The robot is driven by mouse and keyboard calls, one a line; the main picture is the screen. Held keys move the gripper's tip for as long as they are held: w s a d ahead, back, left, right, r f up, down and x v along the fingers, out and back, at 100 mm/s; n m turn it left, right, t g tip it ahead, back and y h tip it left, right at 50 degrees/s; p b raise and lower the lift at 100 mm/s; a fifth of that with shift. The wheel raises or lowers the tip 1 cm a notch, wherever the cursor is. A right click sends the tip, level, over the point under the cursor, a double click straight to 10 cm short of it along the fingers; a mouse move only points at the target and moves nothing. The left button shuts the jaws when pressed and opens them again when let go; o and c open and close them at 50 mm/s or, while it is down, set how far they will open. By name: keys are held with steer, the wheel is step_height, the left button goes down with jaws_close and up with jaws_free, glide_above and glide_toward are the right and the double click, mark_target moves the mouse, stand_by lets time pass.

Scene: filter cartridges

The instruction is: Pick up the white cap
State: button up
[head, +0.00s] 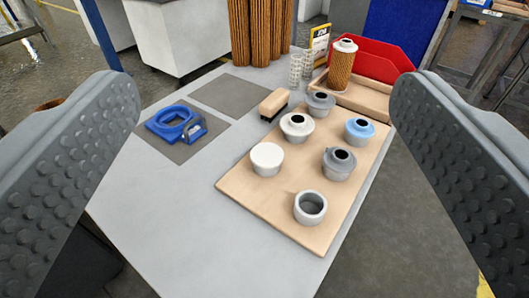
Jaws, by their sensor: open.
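The white cap (267,158) is a plain, round, closed-topped piece at the left side of a wooden board (238,188). It stands upright and its whole top shows. My gripper (265,150) is open, with one grey studded finger at the left edge of the view and one at the right. The fingers are wide apart and nothing is between them up close. The board and the cap lie beyond the fingers, apart from them.
Near the cap stand a hollow grey ring (310,207), a grey cap (339,162), a blue cap (359,131), a cream cap (297,127) and a dark grey cap (320,103). A red bin (372,62) and tall brown cartridges (262,32) stand behind.

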steer(key=m+g, duration=0.9)
steer(key=g, duration=0.8)
glide_above(269, 152)
steer(key=f, duration=2.1)
steer(key=shift+s+a+f, duration=0.2)
steer(key=shift+a+f, duration=0.15)
steer(key=shift+w+d+f, duration=0.1)
steer(key=shift+d+f, duration=0.1)
steer(key=shift+f, duration=1.15)
steer(key=shift+w+d+f, duration=0.1)
steer(key=shift+d+f, duration=0.05)
steer(key=shift+f, duration=1.2)
steer(key=c, duration=1.1)
steer(key=shift+o, duration=0.2)
steer(key=shift+r, duration=0.15)
